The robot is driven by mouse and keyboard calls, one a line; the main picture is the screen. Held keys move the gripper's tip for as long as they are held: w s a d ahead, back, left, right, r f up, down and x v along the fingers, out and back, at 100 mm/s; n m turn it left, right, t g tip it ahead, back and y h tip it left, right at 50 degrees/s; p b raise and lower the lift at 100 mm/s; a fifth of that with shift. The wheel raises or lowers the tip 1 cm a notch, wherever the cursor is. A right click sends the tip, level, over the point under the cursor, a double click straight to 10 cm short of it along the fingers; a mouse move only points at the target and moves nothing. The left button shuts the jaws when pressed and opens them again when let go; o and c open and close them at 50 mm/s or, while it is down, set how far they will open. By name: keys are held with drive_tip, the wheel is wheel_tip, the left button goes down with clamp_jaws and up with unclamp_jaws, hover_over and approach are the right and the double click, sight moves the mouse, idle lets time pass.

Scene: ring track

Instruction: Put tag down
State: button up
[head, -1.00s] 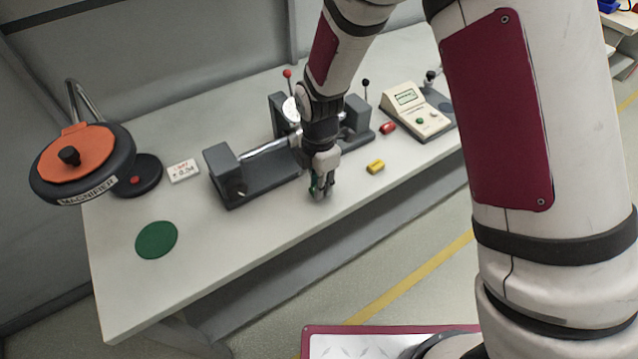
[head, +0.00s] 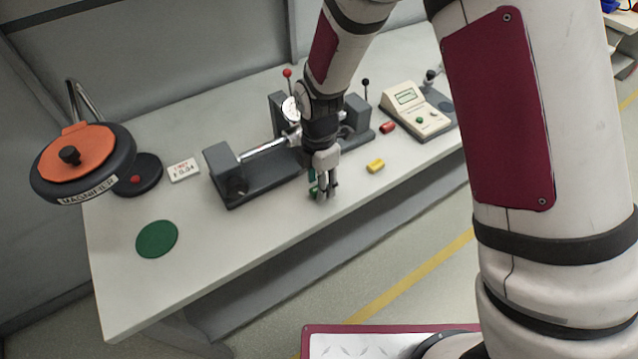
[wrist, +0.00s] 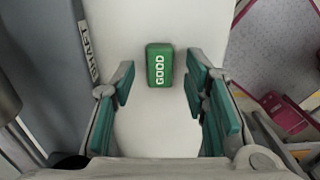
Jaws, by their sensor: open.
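The tag is a small green block marked GOOD (wrist: 159,66). In the wrist view it lies flat on the white bench top (head: 110,285), ahead of and between the open fingers, touching neither. In the head view only a bit of green shows at the fingertips, mostly hidden by them. My gripper (head: 323,192) is open and empty, pointing down just above the bench in front of the grey shaft fixture. The gripper also shows in the wrist view (wrist: 159,100), its teal pads well apart.
The grey shaft fixture (head: 265,182) stands close behind my gripper. A yellow block (head: 376,166) and a red block (head: 388,127) lie to the right, near a meter box (head: 415,112). A green disc (head: 157,239), a white limit card (head: 183,170) and a magnifier (head: 85,160) are left.

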wheel_tip(320, 180, up, 11)
idle(0.3)
drive_tip(key=shift+r, duration=0.15)
drive_tip(key=s+d+r+m+t, duration=0.3)
drive_tip(key=s+d+r+m, duration=1)
drive_tip(key=d+r+m, duration=0.45)
drive_tip(key=s+d+r+m+t, duration=0.1)
drive_tip(key=s+d+m, duration=0.1)
drive_tip(key=s+m, duration=0.5)
drive_tip(key=shift+s+d, duration=0.4)
drive_tip(key=shift+s, duration=0.8)
drive_tip(key=shift+r+p, duration=0.45)
drive_tip(key=shift+r, duration=0.1)
